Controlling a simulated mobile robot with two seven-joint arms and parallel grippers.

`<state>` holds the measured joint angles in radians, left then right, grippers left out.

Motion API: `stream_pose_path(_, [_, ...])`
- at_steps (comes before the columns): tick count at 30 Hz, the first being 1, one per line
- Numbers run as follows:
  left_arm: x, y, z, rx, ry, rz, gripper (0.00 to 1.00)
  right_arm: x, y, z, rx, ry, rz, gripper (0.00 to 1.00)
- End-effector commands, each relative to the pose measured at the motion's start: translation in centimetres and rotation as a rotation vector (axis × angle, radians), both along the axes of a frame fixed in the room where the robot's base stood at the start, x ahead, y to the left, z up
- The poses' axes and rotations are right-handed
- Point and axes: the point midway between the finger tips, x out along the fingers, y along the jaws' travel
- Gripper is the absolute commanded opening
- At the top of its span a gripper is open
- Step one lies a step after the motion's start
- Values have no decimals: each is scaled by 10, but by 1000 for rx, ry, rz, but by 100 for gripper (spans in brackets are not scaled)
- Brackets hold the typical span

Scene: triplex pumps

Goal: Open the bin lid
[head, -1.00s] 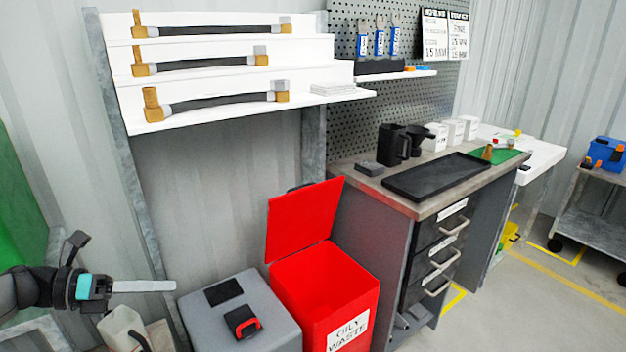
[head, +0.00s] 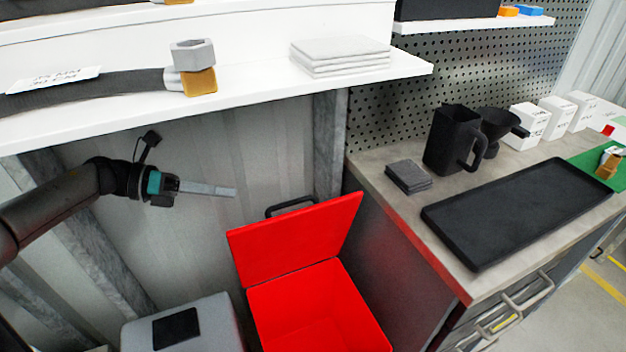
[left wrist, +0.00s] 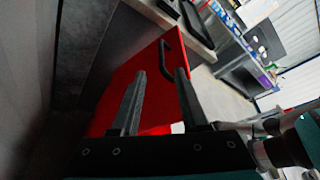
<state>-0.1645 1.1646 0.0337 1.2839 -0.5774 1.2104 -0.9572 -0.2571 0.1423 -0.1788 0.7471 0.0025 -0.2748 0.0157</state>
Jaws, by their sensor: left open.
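The red bin (head: 320,305) stands in the lower middle of the head view, and its inside shows. Its red lid (head: 295,240) is raised and tilted back from the opening. A dark handle (head: 290,205) shows at the lid's upper edge. My left gripper (head: 235,192) is to the left of the lid, apart from it, with nothing visible in it. In the left wrist view, its two fingers (left wrist: 155,100) are spread, with the red lid (left wrist: 150,75) and its handle (left wrist: 168,52) beyond them. My right gripper is not in view.
A grey box (head: 190,325) stands left of the bin. A workbench (head: 400,215) with a black tray (head: 520,210), a black jug (head: 455,140) and dark pads (head: 408,176) stands to the right. A white shelf (head: 250,95) hangs above my left gripper.

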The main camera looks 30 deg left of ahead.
Motion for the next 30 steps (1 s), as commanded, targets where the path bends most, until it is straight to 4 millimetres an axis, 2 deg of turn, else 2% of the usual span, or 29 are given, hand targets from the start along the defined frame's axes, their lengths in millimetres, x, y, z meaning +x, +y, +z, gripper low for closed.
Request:
stream_pose_path(5, [7,-10,-5,-1,-1,-2,45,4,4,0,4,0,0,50])
stream_pose_path(21, [61,-90,-33,-3,-4,-2,45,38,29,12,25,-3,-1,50])
stream_pose_path(30, [79,-118,-43,-1,0,-1,45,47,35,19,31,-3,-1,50])
